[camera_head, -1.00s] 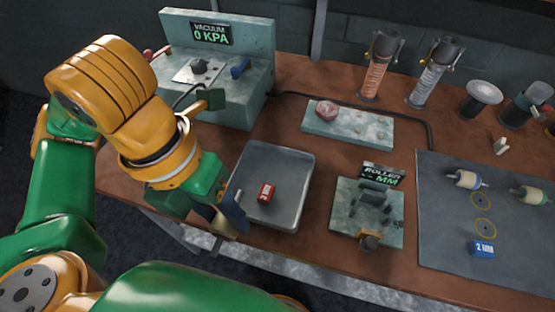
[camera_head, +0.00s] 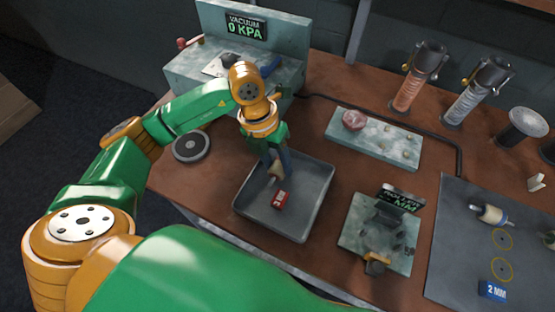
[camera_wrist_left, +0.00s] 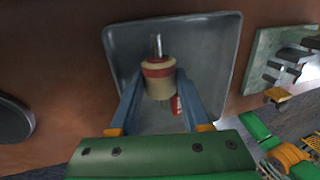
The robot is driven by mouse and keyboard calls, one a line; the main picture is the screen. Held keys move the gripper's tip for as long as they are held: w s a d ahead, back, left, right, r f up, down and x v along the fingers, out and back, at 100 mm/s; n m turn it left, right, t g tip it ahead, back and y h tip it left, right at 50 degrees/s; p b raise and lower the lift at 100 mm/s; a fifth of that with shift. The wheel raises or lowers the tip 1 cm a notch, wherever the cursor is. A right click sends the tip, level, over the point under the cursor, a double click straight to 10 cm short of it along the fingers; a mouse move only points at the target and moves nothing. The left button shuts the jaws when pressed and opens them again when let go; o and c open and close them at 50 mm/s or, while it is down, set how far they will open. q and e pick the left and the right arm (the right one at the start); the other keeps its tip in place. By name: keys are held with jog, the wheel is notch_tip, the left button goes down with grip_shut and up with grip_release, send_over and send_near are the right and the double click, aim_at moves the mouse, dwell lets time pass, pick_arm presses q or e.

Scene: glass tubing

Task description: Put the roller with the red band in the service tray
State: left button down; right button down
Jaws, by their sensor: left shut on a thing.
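The roller with the red band (camera_wrist_left: 158,85) is cream-coloured, with a metal shaft end, and sits between the fingers of my left gripper (camera_wrist_left: 160,95) in the left wrist view. In the head view my left gripper (camera_head: 277,172) points down over the back part of the grey service tray (camera_head: 313,195), shut on the roller. The roller mostly hides behind the fingers there. The tray also shows behind the roller in the left wrist view (camera_wrist_left: 215,40). I cannot tell whether the roller touches the tray floor. My right gripper is not in view.
A red labelled block (camera_head: 280,200) lies in the tray, close to the gripper. A roller gauge fixture (camera_head: 350,235) stands to the right. A grey mat (camera_head: 450,250) holds other rollers and a blue block (camera_head: 492,290). The vacuum station (camera_head: 290,80) stands behind. A dark round disc (camera_head: 191,146) lies left.

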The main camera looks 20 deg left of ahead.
pick_arm(q)
jog(key=shift+f, duration=0.45)
jog(key=c, duration=0.8)
grip_release()
jog(key=shift+b, duration=0.3)
jog(key=o, duration=0.4)
jog(key=shift+d, duration=0.1)
jog(key=shift+o, duration=0.2)
